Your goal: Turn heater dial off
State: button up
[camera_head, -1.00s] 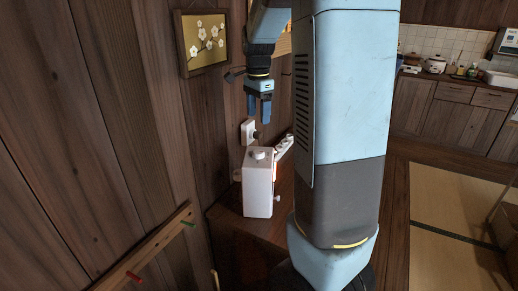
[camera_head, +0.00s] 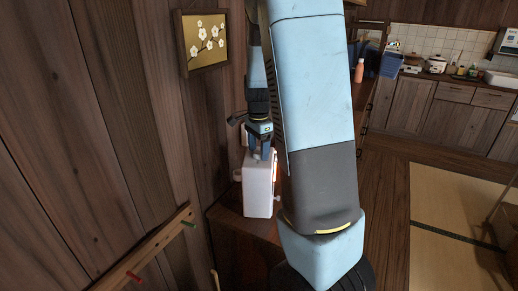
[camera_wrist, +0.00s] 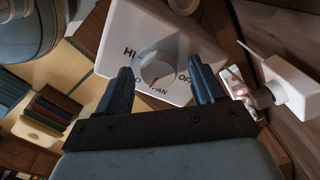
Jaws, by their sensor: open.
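The white heater (camera_head: 259,188) stands upright on a low wooden cabinet in the head view, against the wall. My gripper (camera_wrist: 160,82) is open, with one finger on each side of the dial and gaps visible between fingers and dial. In the head view my gripper (camera_head: 262,154) points down at the heater's top and hides the dial.
A white plug or adapter (camera_wrist: 289,88) and a power strip with a red light (camera_wrist: 238,85) lie right of the heater in the wrist view. A framed flower picture (camera_head: 206,42) hangs above. A wooden rail with pegs (camera_head: 150,250) is at the lower left.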

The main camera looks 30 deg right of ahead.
jog(key=c, duration=1.1)
jog(key=shift+o, duration=0.2)
jog(key=shift+n, duration=0.3)
jog(key=n, duration=0.8)
jog(key=shift+n, duration=0.4)
jog(key=n, duration=0.4)
jog(key=shift+n, duration=0.3)
jog(key=n, duration=0.5)
